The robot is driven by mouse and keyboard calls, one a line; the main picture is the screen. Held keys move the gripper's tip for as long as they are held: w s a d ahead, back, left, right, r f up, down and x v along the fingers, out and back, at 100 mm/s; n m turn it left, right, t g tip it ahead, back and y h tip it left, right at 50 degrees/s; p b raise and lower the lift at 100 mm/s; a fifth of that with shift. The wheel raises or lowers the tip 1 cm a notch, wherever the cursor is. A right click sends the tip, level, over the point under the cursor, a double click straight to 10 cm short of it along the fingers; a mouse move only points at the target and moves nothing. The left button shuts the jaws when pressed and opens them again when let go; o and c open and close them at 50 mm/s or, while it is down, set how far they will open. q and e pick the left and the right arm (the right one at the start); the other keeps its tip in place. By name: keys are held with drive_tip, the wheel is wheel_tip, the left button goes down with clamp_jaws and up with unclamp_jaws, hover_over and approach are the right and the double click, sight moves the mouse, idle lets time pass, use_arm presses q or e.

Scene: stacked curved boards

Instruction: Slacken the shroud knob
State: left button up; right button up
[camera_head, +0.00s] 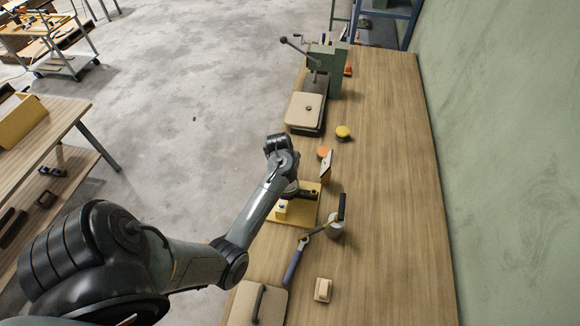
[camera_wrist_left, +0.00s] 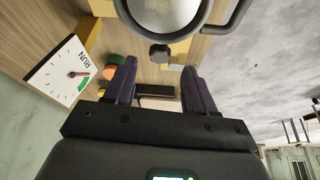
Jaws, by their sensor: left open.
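The shroud knob appears to be the small dark faceted knob (camera_wrist_left: 160,54) in the left wrist view, just below a round metal-rimmed housing (camera_wrist_left: 203,12). My left gripper (camera_wrist_left: 160,74) is open, its two dark fingers apart and pointing towards the knob. The knob lies just beyond the fingertips, roughly midway between them, and does not look gripped. In the head view my left arm reaches over a yellow base plate (camera_head: 308,214) and hides the knob and most of the housing. My right gripper is in neither view.
A white dial board marked RUN (camera_wrist_left: 68,74) stands close left of the fingers. In the head view, an orange-topped piece (camera_head: 323,152), a yellow-topped piece (camera_head: 343,132) and a green press (camera_head: 324,62) stand farther along the bench. The bench's right side (camera_head: 395,200) is clear.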

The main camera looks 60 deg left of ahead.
use_arm(q)
drive_tip(key=shift+x, duration=1.95)
clamp_jaws()
drive_tip(key=n+p, duration=0.2)
drive_tip(key=p, duration=0.1)
drive_tip(key=shift+d+r+g, duration=0.1)
drive_tip(key=shift+r+g, duration=0.2)
drive_tip(key=shift+g, duration=0.1)
drive_tip(key=shift+w+f+n+y, duration=0.1)
drive_tip(key=shift+f+n+y, duration=0.15)
drive_tip(key=shift+n, duration=0.25)
unclamp_jaws()
